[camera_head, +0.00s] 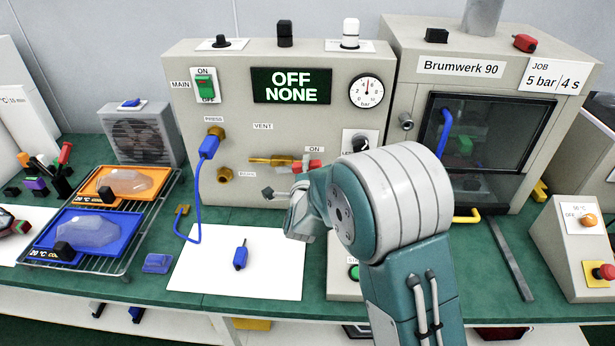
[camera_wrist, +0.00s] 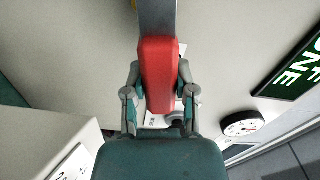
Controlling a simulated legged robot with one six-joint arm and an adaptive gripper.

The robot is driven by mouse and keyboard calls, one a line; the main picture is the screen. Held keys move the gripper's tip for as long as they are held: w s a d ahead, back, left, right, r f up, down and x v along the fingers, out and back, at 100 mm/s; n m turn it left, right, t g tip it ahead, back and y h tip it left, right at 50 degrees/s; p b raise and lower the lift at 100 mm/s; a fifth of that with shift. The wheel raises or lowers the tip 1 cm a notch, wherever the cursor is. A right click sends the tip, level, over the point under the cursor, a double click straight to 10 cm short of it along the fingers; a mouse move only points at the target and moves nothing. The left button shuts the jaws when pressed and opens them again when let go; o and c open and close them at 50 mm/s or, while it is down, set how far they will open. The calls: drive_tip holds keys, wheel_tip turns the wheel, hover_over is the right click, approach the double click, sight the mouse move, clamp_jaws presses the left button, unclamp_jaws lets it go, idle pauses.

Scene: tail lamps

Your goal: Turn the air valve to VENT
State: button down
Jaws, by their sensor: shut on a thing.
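The air valve is a brass fitting (camera_head: 262,160) on the front of the grey control panel, with a red lever handle (camera_head: 308,165) at its right. The lever lies about level, below the ON label (camera_head: 313,149); the VENT label (camera_head: 263,126) is above the brass fitting. My gripper (camera_head: 285,180) is at the lever, its fingers partly hidden by the handle and my wrist. In the wrist view the red handle (camera_wrist: 158,78) lies between the two fingers of my gripper (camera_wrist: 160,85), which are shut on its sides.
A display (camera_head: 291,85) reads OFF NONE, with a gauge (camera_head: 366,91) to its right. A blue plug (camera_head: 209,146) with a hose sits left of the valve. The Brumwerk 90 cabinet (camera_head: 461,68) stands right. White paper (camera_head: 210,280) with a blue tool (camera_head: 240,257) lies below.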

drive_tip(key=r+n, duration=0.1)
drive_tip(key=a+r+n, duration=0.1)
drive_tip(key=n, duration=0.1)
drive_tip(key=shift+r+n, duration=0.1)
drive_tip(key=shift+n, duration=0.2)
drive_tip(key=r+n, duration=0.1)
drive_tip(key=a+n, duration=0.1)
drive_tip(key=n, duration=0.1)
drive_tip(key=shift+a+r+n, duration=0.25)
drive_tip(key=shift+r+n, duration=0.05)
drive_tip(key=shift+r, duration=0.1)
drive_tip(key=a+n, duration=0.1)
drive_tip(key=n, duration=0.1)
drive_tip(key=a+r+n, duration=0.1)
drive_tip(key=n, duration=0.1)
drive_tip(key=shift+w+a+r+n, duration=0.1)
drive_tip(key=shift+a+r+n, duration=0.05)
drive_tip(key=shift+a+n, duration=0.15)
drive_tip(key=shift+a+r+n, duration=0.15)
drive_tip(key=shift+a+n, duration=0.9)
drive_tip(key=shift+n, duration=0.65)
drive_tip(key=shift+c, duration=2)
unclamp_jaws()
drive_tip(key=shift+a, duration=0.2)
drive_tip(key=shift+d, duration=0.1)
drive_tip(key=s, duration=1.1)
drive_tip(key=shift+s+a, duration=0.3)
drive_tip(key=shift+s, duration=0.1)
